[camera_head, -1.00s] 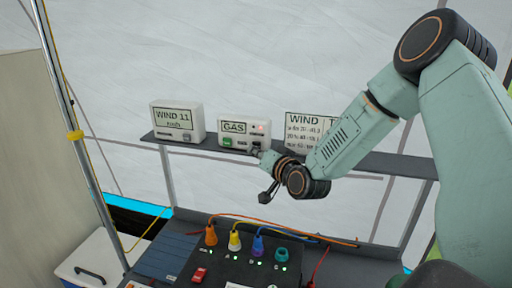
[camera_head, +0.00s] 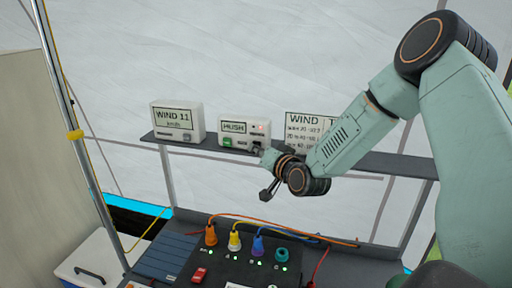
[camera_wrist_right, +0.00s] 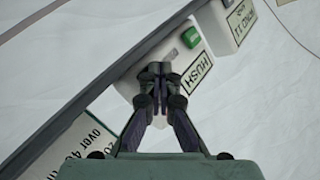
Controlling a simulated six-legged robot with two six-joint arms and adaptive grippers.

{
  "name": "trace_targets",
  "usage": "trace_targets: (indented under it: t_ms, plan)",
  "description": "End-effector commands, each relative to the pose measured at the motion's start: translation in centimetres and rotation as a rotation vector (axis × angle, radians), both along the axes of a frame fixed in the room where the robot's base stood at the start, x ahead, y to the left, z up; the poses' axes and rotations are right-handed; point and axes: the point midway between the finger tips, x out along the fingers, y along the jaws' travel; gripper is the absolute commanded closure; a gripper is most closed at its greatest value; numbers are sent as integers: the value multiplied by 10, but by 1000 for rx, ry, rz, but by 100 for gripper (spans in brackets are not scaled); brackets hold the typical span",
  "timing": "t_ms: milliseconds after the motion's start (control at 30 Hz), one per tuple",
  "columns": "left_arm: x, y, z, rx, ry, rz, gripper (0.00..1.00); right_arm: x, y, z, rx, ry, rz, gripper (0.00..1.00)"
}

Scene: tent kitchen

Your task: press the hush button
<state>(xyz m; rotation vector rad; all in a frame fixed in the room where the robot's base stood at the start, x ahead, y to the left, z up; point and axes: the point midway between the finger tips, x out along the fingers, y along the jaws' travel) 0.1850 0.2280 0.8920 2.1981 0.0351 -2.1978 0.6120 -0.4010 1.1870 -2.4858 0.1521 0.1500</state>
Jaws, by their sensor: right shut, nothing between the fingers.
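A small white alarm box (camera_head: 237,129) stands on the dark shelf. Its display reads HUSH, with a green button (camera_head: 227,142) at its lower left and a small red light (camera_head: 260,128) at its upper right. The box also shows in the right wrist view (camera_wrist_right: 172,50), with its display (camera_wrist_right: 199,70) and green button (camera_wrist_right: 191,38). My right gripper (camera_head: 259,150) is shut and empty, its tips at the lower right of the box front. In the right wrist view its fingertips (camera_wrist_right: 155,72) cover that part of the face, so any button there is hidden. My left gripper is out of view.
A white box reading WIND 11 (camera_head: 176,122) stands to the left on the shelf (camera_head: 180,146). A white WIND card (camera_head: 303,130) is to the right, partly behind my right arm. Below is a panel with coloured plugs (camera_head: 235,240) and a red switch (camera_head: 199,275).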

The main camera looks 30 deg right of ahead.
Motion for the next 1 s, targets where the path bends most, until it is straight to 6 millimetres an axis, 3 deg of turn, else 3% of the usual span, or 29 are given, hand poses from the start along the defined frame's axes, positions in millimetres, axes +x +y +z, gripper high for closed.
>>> trace_targets:
  t_ms: [1000]
  plan:
    - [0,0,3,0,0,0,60,-12,13,1,0,-1,-1,100]
